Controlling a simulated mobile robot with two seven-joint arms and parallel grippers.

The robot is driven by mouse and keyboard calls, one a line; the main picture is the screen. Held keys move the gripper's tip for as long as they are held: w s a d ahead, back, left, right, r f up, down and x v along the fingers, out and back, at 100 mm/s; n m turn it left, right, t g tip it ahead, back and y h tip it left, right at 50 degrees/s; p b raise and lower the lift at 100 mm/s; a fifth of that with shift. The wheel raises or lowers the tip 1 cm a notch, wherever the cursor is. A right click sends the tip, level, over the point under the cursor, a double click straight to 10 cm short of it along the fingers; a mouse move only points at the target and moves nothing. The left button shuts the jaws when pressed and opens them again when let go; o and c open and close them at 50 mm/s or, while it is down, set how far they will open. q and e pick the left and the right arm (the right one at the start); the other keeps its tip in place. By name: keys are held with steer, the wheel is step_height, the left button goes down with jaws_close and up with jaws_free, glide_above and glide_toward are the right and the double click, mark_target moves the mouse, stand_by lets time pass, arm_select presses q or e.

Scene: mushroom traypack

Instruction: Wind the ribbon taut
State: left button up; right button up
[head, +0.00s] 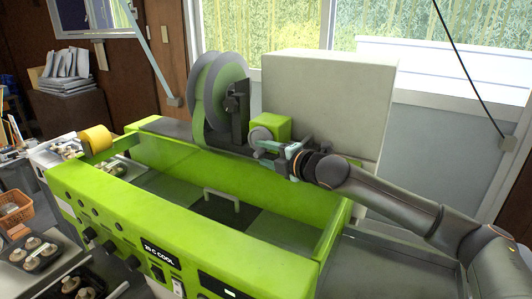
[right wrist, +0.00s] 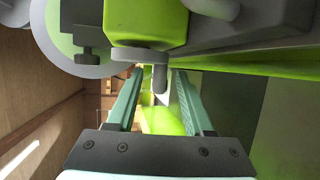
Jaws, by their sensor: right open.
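A large grey reel (head: 205,90) wound with green ribbon (head: 232,68) stands at the back of the green machine (head: 90,192). To its right is a green box (head: 272,126) with a round grey part on its front. The right wrist view shows this green box (right wrist: 145,22) with a grey crank arm (right wrist: 138,54) and a short handle (right wrist: 160,78) pointing toward me. My right gripper (head: 264,150) is open in front of the crank. In the wrist view its teal fingers (right wrist: 155,88) stand on either side of the handle, apparently without gripping it. My left gripper is not in view.
A large pale cabinet (head: 330,95) stands behind the green box. A yellow roll (head: 96,139) sits at the machine's left end. Trays of mushrooms (head: 40,255) and an orange basket (head: 14,212) are at the lower left. The machine's trough holds a small pale bracket (head: 222,194).

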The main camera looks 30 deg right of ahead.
jaws_close()
stand_by(0.4)
